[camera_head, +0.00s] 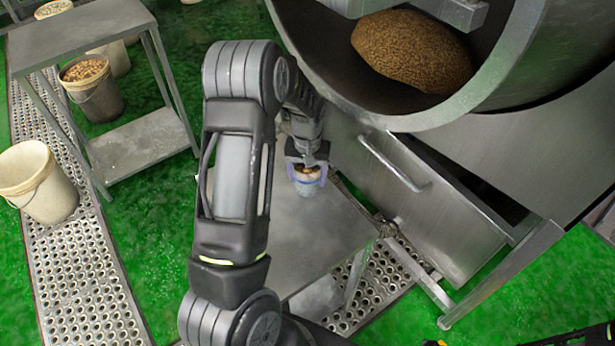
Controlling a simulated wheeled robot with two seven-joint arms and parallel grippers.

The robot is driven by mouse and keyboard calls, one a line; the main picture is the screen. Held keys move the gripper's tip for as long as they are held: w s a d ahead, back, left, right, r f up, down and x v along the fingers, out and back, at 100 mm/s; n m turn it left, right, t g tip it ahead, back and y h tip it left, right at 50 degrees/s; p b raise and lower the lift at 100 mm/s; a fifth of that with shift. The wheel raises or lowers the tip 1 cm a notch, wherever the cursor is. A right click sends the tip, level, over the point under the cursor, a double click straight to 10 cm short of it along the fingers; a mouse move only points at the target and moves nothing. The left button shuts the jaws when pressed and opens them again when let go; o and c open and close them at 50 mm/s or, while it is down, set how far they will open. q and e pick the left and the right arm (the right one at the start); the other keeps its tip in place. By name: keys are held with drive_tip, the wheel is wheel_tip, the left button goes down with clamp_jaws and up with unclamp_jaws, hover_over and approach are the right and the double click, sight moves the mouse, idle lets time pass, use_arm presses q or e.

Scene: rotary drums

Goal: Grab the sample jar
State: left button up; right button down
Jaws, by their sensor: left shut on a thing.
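The sample jar (308,186) is a small bluish, clear-looking container with tan-brown contents. It is on or just above a low metal table (315,240) in front of the drum; I cannot tell whether it touches the top. My left gripper (306,172) reaches down from above and is shut on the jar, with its fingers at the jar's sides. The gripper hides part of the jar's top.
A large metal drum (440,115) holding a brown grainy heap (412,50) overhangs at upper right. Below it is a metal cabinet with a handle (392,162). A second metal table (85,35) and several buckets, one white (38,182), stand at left on green floor.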

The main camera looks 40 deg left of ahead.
use_arm(q)
drive_tip(key=shift+c, duration=0.7)
drive_tip(key=shift+r, duration=0.1)
drive_tip(key=shift+r, duration=0.75)
drive_tip(key=shift+w+a+r+b, duration=0.1)
drive_tip(key=shift+a+r+b, duration=0.15)
drive_tip(key=shift+r+b, duration=0.45)
drive_tip(key=w+a, duration=0.1)
drive_tip(key=a, duration=0.4)
drive_tip(key=w+a+b, duration=0.1)
drive_tip(key=w+a, duration=0.1)
drive_tip(key=a, duration=0.3)
drive_tip(key=w+a+b, duration=0.1)
drive_tip(key=a, duration=0.4)
drive_tip(key=shift+w+a+r, duration=0.15)
drive_tip(key=shift+w+a, duration=0.05)
drive_tip(key=shift+a, duration=0.05)
drive_tip(key=shift+w+a, duration=0.2)
drive_tip(key=shift+a, duration=0.5)
drive_tip(key=shift+r, duration=0.1)
